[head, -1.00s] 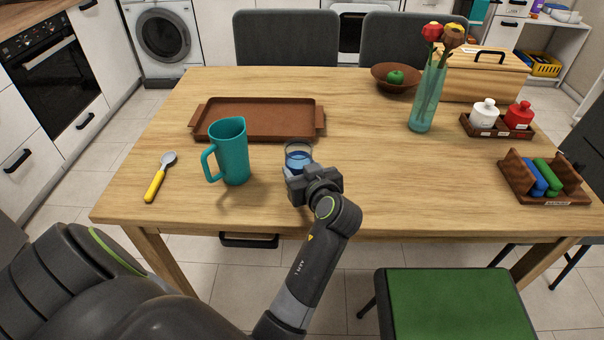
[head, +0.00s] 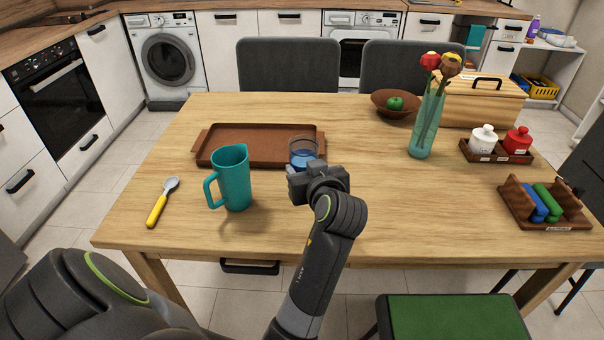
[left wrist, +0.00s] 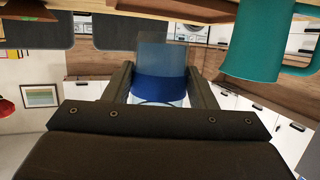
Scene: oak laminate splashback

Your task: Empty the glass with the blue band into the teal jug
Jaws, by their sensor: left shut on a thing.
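The glass with the blue band (head: 303,153) is held by my left gripper (head: 303,174), roughly upright and above the table, to the right of the jug. In the left wrist view, which is upside down, the glass (left wrist: 162,88) sits between the two fingers (left wrist: 160,92). I cannot clearly tell its contents. The teal jug (head: 234,180) stands upright on the table with its handle to the left. It also shows in the left wrist view (left wrist: 256,42), apart from the glass. My right gripper is not in view.
A brown tray (head: 203,157) lies behind the jug and glass. A yellow-handled spoon (head: 157,207) lies left of the jug. A flower vase (head: 425,130), a condiment tray (head: 470,153) and a wooden holder (head: 555,221) stand to the right. The table's middle right is clear.

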